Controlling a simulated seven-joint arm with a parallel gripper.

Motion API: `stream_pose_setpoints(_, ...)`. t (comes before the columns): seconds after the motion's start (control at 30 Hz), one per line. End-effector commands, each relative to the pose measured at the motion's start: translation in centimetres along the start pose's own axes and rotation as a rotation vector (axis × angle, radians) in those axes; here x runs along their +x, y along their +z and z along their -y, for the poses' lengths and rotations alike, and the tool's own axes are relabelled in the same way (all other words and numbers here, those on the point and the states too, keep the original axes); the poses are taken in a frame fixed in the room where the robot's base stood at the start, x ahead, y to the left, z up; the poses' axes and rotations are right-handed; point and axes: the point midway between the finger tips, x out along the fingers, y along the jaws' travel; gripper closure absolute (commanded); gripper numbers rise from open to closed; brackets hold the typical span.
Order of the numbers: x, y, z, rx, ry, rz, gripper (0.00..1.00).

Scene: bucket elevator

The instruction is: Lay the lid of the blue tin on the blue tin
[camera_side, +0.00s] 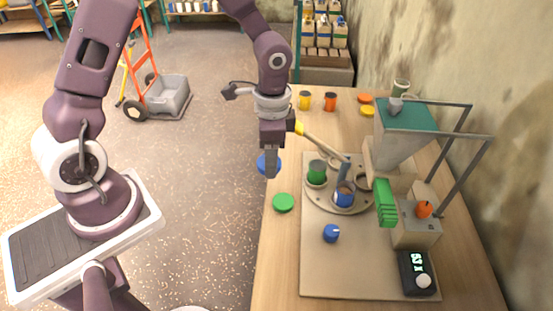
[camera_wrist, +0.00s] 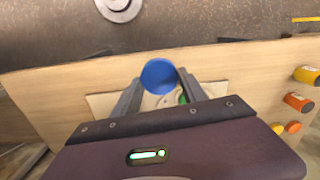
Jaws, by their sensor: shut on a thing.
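The blue lid (camera_side: 263,166) is a round disc held at my gripper's fingertips (camera_side: 271,172), in the air at the table's left edge. In the wrist view the lid (camera_wrist: 158,76) is between the two fingers of my gripper (camera_wrist: 160,84). The gripper is shut on it. The blue tin (camera_side: 344,198) stands upright on the round plate, to the right of and apart from my gripper, partly hidden by a grey-blue part above it. I cannot pick out the blue tin in the wrist view.
A green tin (camera_side: 317,173) stands on the round plate (camera_side: 323,201). A green lid (camera_side: 283,203) and a blue knob-like piece (camera_side: 331,233) lie nearer. A long yellow-tipped lever (camera_side: 320,144) reaches over the plate. The hopper (camera_side: 402,146) and its frame stand to the right.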

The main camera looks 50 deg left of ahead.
Motion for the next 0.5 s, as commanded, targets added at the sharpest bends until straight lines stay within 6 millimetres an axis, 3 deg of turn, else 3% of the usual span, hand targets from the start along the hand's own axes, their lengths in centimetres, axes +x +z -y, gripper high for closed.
stream_pose_setpoints(0.1, -1.7, 1.2, 3.5, -0.354, 0.008, -0.011, 0.87)
stream_pose_setpoints(0.27, -3.0, 2.1, 5.8, -0.627, 0.027, -0.023, 0.87)
stream_pose_setpoints(0.37, -2.8, 2.0, 5.4, -0.598, 0.031, -0.024, 0.87)
stream_pose_setpoints(0.5, -1.3, 1.0, 2.5, -0.298, 0.029, -0.027, 0.87)
